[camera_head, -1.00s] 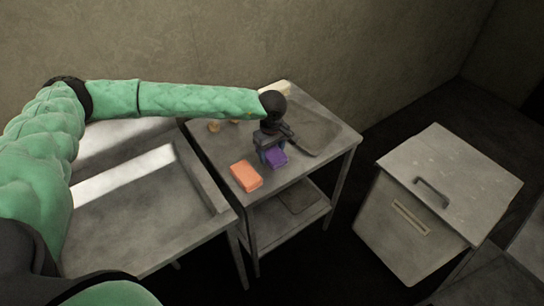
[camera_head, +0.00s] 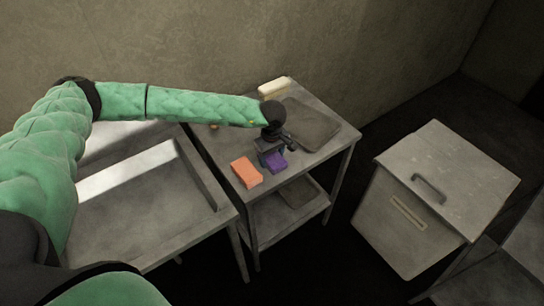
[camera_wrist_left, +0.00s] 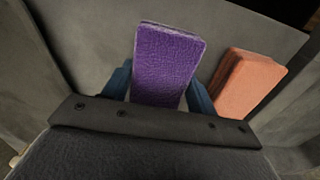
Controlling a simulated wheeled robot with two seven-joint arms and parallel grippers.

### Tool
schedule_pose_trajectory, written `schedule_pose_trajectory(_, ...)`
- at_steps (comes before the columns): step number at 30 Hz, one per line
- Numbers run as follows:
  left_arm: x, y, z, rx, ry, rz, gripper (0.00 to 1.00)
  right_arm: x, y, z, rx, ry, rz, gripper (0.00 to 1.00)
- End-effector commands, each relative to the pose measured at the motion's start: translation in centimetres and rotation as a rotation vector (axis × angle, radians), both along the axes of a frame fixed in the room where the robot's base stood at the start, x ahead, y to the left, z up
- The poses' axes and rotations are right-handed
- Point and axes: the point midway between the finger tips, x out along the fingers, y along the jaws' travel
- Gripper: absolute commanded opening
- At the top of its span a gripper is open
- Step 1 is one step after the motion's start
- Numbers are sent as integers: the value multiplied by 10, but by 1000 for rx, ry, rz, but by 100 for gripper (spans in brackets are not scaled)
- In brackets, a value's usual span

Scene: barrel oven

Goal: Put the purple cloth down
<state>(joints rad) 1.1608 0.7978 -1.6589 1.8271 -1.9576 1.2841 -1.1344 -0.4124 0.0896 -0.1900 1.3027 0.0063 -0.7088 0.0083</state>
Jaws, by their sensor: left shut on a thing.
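The purple cloth (camera_head: 273,161) is a thick folded block at the near side of the small metal table (camera_head: 316,172). My left gripper (camera_head: 269,156) is shut on it, and the cloth also shows between the two blue fingers in the left wrist view (camera_wrist_left: 167,65). The cloth is at or just above the tabletop; I cannot tell whether it touches. An orange cloth (camera_head: 246,172) lies on the table just left of the purple one, and shows at the right in the left wrist view (camera_wrist_left: 248,83). My right gripper is not in view.
A dark tray (camera_head: 312,122) and a pale block (camera_head: 273,86) lie on the table's far part. A metal sink counter (camera_head: 150,215) stands close on the left. A grey bin with a handled lid (camera_head: 450,165) stands apart on the right. A wall is behind.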

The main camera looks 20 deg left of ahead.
Motion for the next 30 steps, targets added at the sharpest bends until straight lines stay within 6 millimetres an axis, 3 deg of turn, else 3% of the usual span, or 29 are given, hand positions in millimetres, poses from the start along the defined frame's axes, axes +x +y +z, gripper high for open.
schedule_pose_trajectory(3,0,0,-2,0,0,0,40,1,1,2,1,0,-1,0)
schedule_pose_trajectory(4,0,0,-1,0,0,0,64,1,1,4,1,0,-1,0)
schedule_pose_trajectory(6,0,0,-1,0,0,0,77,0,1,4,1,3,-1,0)
schedule_pose_trajectory(7,0,0,-1,0,0,0,80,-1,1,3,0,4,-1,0)
schedule_pose_trajectory(22,0,0,3,0,0,0,80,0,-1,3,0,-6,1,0)
schedule_pose_trajectory(25,1,0,8,0,-1,0,80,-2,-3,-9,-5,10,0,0)
schedule_pose_trajectory(30,1,0,24,-1,-2,1,80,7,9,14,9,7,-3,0)
